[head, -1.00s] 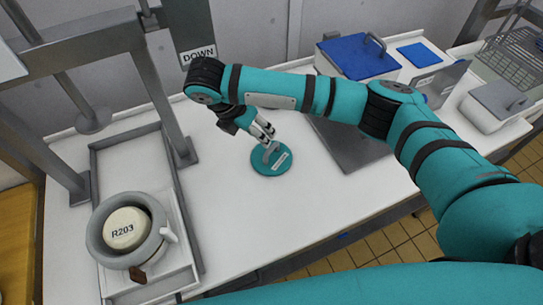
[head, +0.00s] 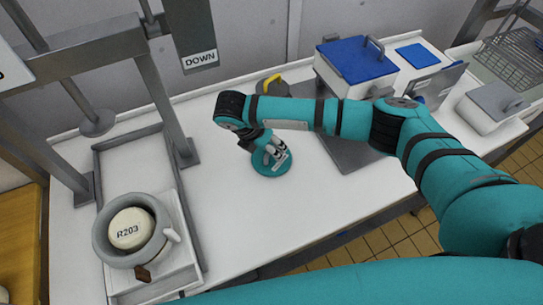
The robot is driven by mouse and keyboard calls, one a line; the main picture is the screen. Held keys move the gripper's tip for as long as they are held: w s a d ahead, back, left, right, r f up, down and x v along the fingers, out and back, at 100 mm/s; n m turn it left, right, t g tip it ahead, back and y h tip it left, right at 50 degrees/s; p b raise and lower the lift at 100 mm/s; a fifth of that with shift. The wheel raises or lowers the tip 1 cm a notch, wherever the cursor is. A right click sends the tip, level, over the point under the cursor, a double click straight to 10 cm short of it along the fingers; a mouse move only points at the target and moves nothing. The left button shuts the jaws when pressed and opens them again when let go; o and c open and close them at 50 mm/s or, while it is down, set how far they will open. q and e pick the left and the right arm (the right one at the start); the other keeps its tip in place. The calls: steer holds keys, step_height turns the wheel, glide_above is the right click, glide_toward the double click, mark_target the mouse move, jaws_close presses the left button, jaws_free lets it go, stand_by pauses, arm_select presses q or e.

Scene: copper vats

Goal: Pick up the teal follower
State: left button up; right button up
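The teal follower (head: 270,169) is a flat round teal disc with a grey handle on top and a pale label. It lies on the white worktop (head: 236,225) in the head view. My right gripper (head: 271,153) has its fingers down at the handle, just above the disc. The fingers and wrist cover most of the handle, so I cannot tell whether they are closed on it. My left gripper is not in view.
A grey press frame (head: 170,105) stands at the left, with a round mould (head: 101,245) marked R203 on its tray. A blue-lidded box (head: 356,58) and a grey-lidded box (head: 493,107) stand at the right. The front worktop is clear.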

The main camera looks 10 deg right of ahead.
steer(key=c, duration=0.7)
steer(key=shift+r, duration=0.1)
